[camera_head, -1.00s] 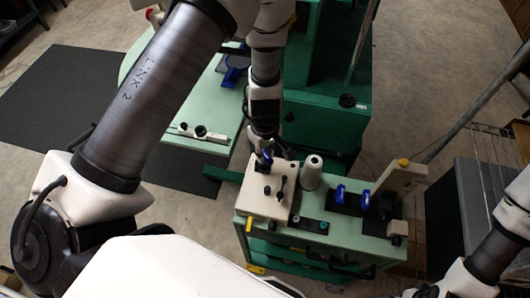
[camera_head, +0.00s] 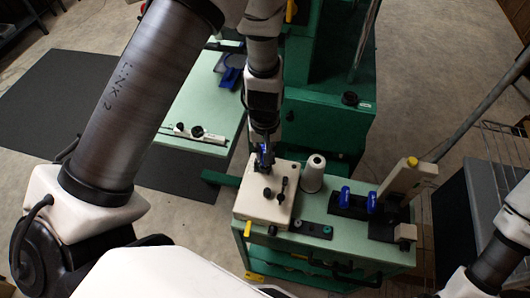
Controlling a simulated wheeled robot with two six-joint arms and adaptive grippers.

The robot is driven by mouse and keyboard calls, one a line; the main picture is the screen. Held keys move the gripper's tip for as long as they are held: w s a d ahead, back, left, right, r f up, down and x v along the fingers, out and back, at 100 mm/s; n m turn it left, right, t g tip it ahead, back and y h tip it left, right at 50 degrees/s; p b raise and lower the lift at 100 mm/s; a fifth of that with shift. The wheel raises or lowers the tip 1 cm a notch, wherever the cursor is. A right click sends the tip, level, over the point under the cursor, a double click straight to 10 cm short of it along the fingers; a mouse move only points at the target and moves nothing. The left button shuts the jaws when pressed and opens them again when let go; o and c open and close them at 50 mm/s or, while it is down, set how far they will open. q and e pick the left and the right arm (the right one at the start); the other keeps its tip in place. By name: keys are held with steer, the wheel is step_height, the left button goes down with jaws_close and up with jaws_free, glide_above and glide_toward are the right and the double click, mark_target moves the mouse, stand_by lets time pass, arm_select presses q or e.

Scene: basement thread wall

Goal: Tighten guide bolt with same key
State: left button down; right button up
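A white block (camera_head: 257,208) with black knobs (camera_head: 281,191) sits at the left end of a green bench. The guide bolt cannot be told apart from these small dark parts. A small blue-handled tool (camera_head: 267,158), which looks like the key, stands at the block's far edge. My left gripper (camera_head: 264,146) points down at that edge, with its fingers close together around the blue handle. The fingertips and the key's lower end are partly hidden. My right arm shows at the lower right edge, but its gripper is out of view.
A white thread cone (camera_head: 314,174) stands right of the block. Blue-topped parts (camera_head: 345,196) and a cream upright with a yellow cap (camera_head: 409,176) stand farther right. A dark green machine (camera_head: 319,123) rises behind, with a pale green table (camera_head: 206,110) left of it.

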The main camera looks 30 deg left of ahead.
arm_select(q)
steer(key=m+b, duration=0.3)
steer(key=m, duration=0.2)
steer(key=shift+w, duration=0.1)
steer(key=shift+m+b, duration=0.35)
steer(key=shift+m, duration=0.65)
steer(key=shift+r+m, duration=0.1)
steer(key=shift+m, duration=0.2)
steer(key=shift+r, duration=0.1)
steer(key=shift+p, duration=0.4)
steer(key=shift+n+p, duration=0.45)
steer(key=shift+n, duration=0.45)
steer(key=shift+r, duration=0.1)
step_height(320, 180, up, 6)
steer(key=p, duration=0.5)
steer(key=shift+s, duration=0.2)
